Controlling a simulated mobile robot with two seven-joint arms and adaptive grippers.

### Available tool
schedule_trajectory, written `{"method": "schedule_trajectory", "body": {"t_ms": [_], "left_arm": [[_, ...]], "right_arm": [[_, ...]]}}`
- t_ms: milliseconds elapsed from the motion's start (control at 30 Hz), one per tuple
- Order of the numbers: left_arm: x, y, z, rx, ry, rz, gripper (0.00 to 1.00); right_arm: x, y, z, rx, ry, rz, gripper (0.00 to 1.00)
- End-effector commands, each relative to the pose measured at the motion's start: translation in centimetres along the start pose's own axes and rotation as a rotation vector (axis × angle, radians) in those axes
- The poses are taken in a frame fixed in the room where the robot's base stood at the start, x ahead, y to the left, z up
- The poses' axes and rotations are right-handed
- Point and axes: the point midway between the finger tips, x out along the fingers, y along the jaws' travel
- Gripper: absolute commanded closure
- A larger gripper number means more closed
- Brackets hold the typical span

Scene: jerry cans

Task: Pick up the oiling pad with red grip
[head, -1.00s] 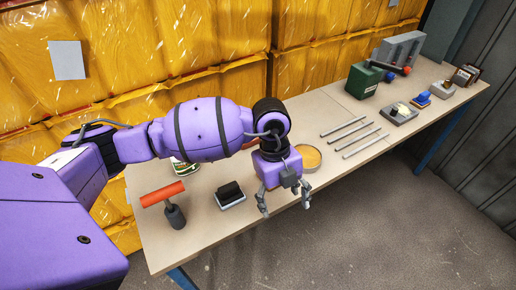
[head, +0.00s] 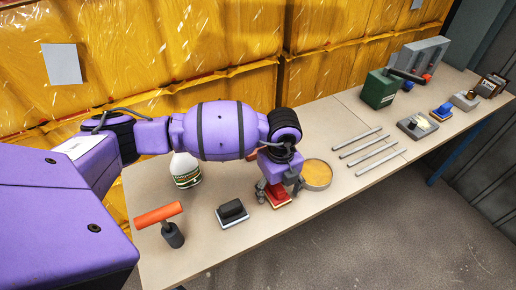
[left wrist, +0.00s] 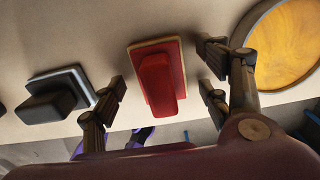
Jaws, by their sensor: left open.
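The oiling pad with red grip (left wrist: 158,80) lies on the table between my left gripper's open fingers in the left wrist view, touching neither finger. In the head view the red pad (head: 278,201) shows below the gripper, partly hidden by it. My left gripper (head: 278,192) is open and empty, pointing down over the pad; its fingers also show in the left wrist view (left wrist: 163,92). My right gripper is not in view.
A pad with black grip (head: 232,211) stands left of the red one. A round tin (head: 316,175) with yellow content is close on its right. A white bottle (head: 186,170), an orange-handled tool (head: 160,214) and metal rods (head: 365,149) are also on the table (head: 275,245).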

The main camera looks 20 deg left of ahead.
Motion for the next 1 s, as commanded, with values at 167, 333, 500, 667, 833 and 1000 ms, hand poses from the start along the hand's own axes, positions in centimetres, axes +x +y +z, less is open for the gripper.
{"method": "schedule_trajectory", "body": {"t_ms": [167,333,500,667,833,1000], "left_arm": [[0.2,-0.2,0.0,0.002,-0.002,-0.004,0.31],[0.1,-0.2,0.0,0.002,-0.002,-0.004,0.46],[0.1,-0.2,0.0,0.002,-0.002,-0.005,0.68],[0.1,-0.2,0.1,0.002,-0.002,-0.005,0.81],[0.0,-0.2,0.1,0.002,-0.002,-0.005,0.81],[-0.9,-0.3,0.1,0.002,-0.002,-0.008,0.81]], "right_arm": [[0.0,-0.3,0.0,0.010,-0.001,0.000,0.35],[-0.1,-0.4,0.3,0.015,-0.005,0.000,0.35],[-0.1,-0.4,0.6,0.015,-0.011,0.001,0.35],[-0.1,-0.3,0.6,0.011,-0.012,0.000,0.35],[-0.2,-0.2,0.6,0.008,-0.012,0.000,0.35],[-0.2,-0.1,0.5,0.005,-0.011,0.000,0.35]]}}
